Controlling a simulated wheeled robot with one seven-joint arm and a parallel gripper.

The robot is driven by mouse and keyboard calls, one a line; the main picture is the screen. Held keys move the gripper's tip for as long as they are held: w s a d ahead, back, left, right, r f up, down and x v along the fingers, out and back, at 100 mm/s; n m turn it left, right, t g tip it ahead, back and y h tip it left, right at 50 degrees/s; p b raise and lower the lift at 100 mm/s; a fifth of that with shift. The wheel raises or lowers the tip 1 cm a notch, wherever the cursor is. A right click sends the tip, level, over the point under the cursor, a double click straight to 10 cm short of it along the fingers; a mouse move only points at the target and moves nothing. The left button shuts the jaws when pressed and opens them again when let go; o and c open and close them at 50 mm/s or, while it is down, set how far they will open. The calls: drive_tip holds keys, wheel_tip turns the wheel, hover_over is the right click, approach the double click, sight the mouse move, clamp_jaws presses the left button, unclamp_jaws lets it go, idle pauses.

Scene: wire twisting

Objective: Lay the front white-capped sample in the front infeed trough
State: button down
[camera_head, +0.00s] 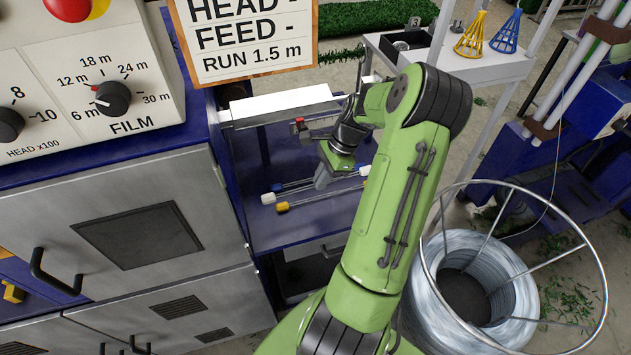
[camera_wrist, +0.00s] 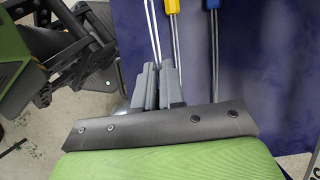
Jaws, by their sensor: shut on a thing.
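A white-capped sample (camera_head: 268,198) shows in the head view above the blue bench top (camera_head: 305,218), its thin wires running right towards my gripper (camera_head: 322,178). In the wrist view, my gripper (camera_wrist: 160,88) is shut on a sample's wires (camera_wrist: 153,30), which run out of the top of the picture; no cap on it shows there. Another white cap (camera_head: 364,170) shows right of my gripper, beside my arm. A blue-capped sample (camera_head: 277,187) and a yellow-capped sample (camera_head: 282,207) lie beside it. I cannot tell which part is the front infeed trough.
A long white piece (camera_head: 281,104) lies at the bench's back, below the feed sign (camera_head: 245,40). A large wire coil (camera_head: 470,280) stands at right. The control cabinet (camera_head: 115,215) stands at left. Bare bench lies in front of the samples.

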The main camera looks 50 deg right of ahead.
sight(318, 209)
drive_tip(key=f+b, duration=0.1)
drive_tip(key=f, duration=0.4)
drive_tip(key=f+b, duration=0.2)
drive_tip(key=f, duration=0.3)
drive_tip(key=shift+s+d, duration=0.15)
drive_tip(key=shift+s, duration=0.05)
drive_tip(key=shift+r, duration=0.1)
